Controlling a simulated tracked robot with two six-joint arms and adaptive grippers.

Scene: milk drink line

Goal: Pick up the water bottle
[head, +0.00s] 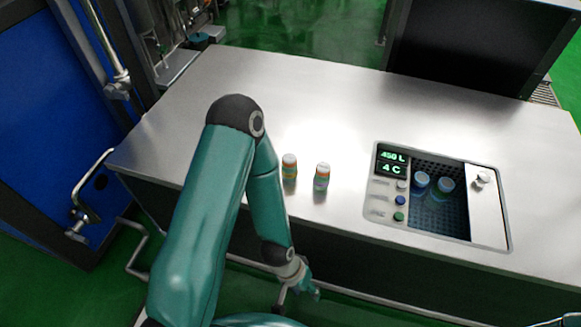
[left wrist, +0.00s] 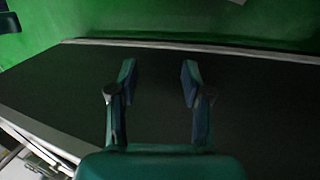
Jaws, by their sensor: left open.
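Two small white-capped bottles stand upright on the steel counter: one with green and orange bands (head: 289,167) and, to its right, one with a pinkish and green label (head: 322,177). Two blue-capped bottles, a left one (head: 421,181) and a right one (head: 445,187), sit in the recessed cooler bin. I cannot tell from labels which is the water bottle. My left gripper (head: 300,287) hangs low in front of the counter, below the bottles and apart from them. In the left wrist view its fingers (left wrist: 158,80) are spread and empty.
The steel counter (head: 230,85) is mostly clear at its back and left. The cooler panel (head: 386,187) has a green display, buttons and a partly open white lid (head: 487,210). A dark cabinet (head: 470,45) stands behind; a blue door (head: 45,110) is at left.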

